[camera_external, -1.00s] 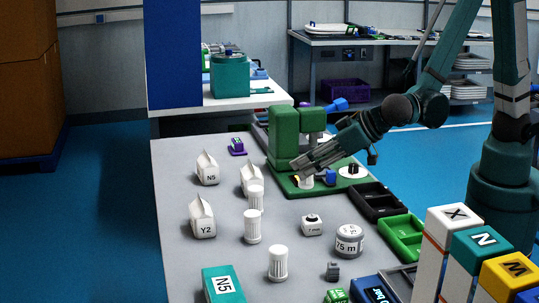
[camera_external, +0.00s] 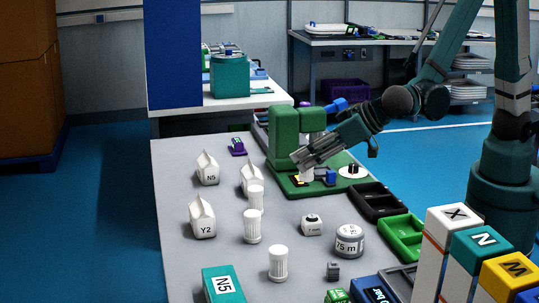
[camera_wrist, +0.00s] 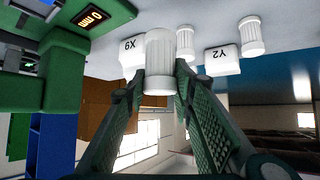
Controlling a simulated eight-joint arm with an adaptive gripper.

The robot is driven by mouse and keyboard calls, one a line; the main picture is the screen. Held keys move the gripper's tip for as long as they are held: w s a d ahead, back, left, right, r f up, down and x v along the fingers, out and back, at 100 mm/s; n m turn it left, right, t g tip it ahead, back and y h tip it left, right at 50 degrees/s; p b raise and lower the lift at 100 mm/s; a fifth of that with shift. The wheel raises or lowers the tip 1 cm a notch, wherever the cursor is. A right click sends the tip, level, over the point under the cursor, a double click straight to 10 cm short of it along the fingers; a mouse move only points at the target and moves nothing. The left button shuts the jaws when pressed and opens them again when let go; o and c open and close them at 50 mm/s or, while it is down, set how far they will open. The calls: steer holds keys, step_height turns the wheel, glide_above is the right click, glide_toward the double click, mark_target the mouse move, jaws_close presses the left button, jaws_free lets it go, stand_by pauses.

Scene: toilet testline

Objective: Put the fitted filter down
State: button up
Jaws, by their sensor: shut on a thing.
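My gripper (camera_external: 300,160) is shut on a white filter (camera_wrist: 160,62), seen between the fingertips in the wrist view. In the external view only a small white part of this filter (camera_external: 307,176) shows below the jaws; the fingers hide the rest. The filter is just above the base plate of the green machine (camera_external: 284,137), in front of its column. I cannot tell for sure whether it touches the plate. The machine is also at the left of the wrist view (camera_wrist: 62,75), with a lit display (camera_wrist: 90,17).
Three white ribbed filters (camera_external: 278,263) stand on the grey table (camera_external: 180,255). A black tray (camera_external: 377,203) and a green tray (camera_external: 402,237) lie right of the machine. Open table lies front left.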

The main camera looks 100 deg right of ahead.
steer(key=shift+a, duration=0.1)
steer(key=shift+w+a+r, duration=0.1)
steer(key=shift+a+r, duration=0.05)
steer(key=shift+a, duration=0.65)
steer(key=a+r+m+g+h+p, duration=0.1)
steer(key=a+r+m+p, duration=0.15)
steer(key=a, duration=0.85)
step_height(320, 180, up, 4)
steer(key=m+g+h+p, duration=0.2)
steer(key=p, duration=0.1)
glide_above(351, 230)
step_height(351, 230, down, 6)
steer(key=shift+f+b, duration=0.15)
steer(key=shift+b, duration=0.3)
steer(key=shift+f, duration=0.1)
steer(key=shift+f+b, duration=0.35)
steer(key=shift+f, duration=1.45)
